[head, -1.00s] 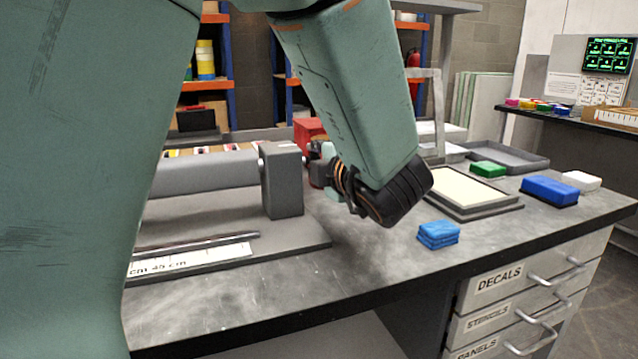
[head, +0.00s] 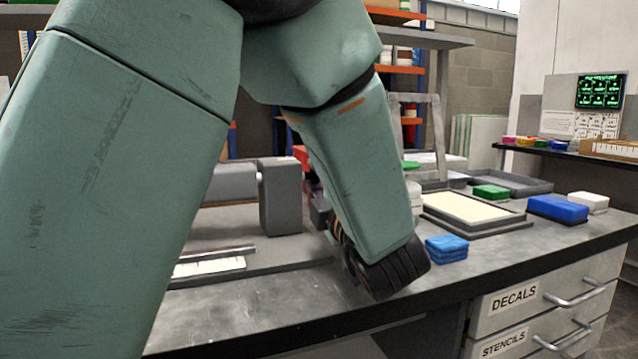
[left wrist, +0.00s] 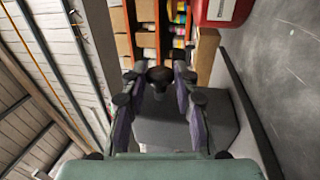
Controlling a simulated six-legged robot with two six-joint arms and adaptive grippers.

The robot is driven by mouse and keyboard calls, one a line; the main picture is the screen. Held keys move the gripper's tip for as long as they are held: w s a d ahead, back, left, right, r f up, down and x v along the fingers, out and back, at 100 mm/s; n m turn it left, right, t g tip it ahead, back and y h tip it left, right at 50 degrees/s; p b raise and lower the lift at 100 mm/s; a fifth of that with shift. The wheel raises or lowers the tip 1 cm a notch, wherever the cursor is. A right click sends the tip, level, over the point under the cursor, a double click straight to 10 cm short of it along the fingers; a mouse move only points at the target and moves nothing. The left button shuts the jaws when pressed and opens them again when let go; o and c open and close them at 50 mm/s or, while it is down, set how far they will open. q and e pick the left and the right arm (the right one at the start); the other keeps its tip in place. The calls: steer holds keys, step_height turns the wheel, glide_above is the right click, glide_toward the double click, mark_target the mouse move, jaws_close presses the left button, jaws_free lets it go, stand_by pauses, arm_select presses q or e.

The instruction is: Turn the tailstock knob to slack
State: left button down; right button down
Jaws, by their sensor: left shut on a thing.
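The tailstock (head: 280,196) is an upright grey block at the right end of a roller fixture on the bench. In the left wrist view its grey body (left wrist: 170,132) lies beyond my fingers. The dark round tailstock knob (left wrist: 159,74) sits between the fingertips. My left gripper (left wrist: 160,82) is shut on the knob, with a finger on each side. In the head view my left forearm and wrist hide the knob and most of the gripper, just right of the tailstock. My right gripper is not in view.
A blue block stack (head: 446,248) lies close to the right of my left wrist. A framed tray (head: 470,208) and a blue box (head: 558,208) stand further right. A white scale strip (head: 208,267) lies before the roller. The bench front edge is close below my wrist.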

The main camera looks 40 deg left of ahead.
arm_select(q)
steer(key=c, duration=1)
jaws_free()
steer(key=shift+c, duration=0.2)
